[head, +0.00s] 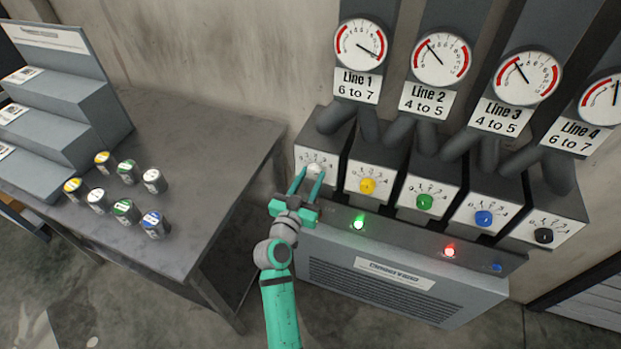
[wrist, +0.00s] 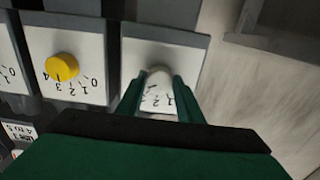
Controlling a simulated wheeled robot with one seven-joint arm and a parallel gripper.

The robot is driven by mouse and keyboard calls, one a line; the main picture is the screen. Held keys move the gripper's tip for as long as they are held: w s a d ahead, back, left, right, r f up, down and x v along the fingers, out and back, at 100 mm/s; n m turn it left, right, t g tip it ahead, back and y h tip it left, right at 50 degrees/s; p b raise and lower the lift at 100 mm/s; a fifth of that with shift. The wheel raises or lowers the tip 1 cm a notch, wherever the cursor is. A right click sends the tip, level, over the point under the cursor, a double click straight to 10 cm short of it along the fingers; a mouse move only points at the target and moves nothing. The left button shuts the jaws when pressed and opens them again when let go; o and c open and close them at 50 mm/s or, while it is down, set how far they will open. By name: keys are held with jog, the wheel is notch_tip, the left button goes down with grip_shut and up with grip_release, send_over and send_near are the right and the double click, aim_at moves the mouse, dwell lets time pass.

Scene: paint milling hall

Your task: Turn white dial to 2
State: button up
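The white dial (head: 314,168) is on the leftmost panel of the dial row, below the Line 1 gauge. In the wrist view the white dial (wrist: 159,76) shows between the far ends of my fingers. My gripper (head: 306,172) is open in front of this panel, with its fingers pointing at it. In the wrist view my gripper (wrist: 159,84) has one finger on each side of the dial, and I see no firm contact. The dial's pointer cannot be read. Some of its scale numbers are hidden by the fingers.
Yellow (head: 367,186), green (head: 424,201), blue (head: 483,218) and black (head: 543,235) dials continue to the right. A lit green lamp (head: 358,223) and a red lamp (head: 449,251) sit on the ledge below. A grey table (head: 215,190) with several paint cans stands left.

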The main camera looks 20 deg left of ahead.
jog(key=shift+c, duration=0.9)
jog(key=shift+n, duration=0.3)
jog(key=n, duration=0.4)
jog(key=shift+d, duration=0.1)
jog(key=n, duration=0.7)
jog(key=o, duration=1.1)
jog(key=shift+c, duration=0.2)
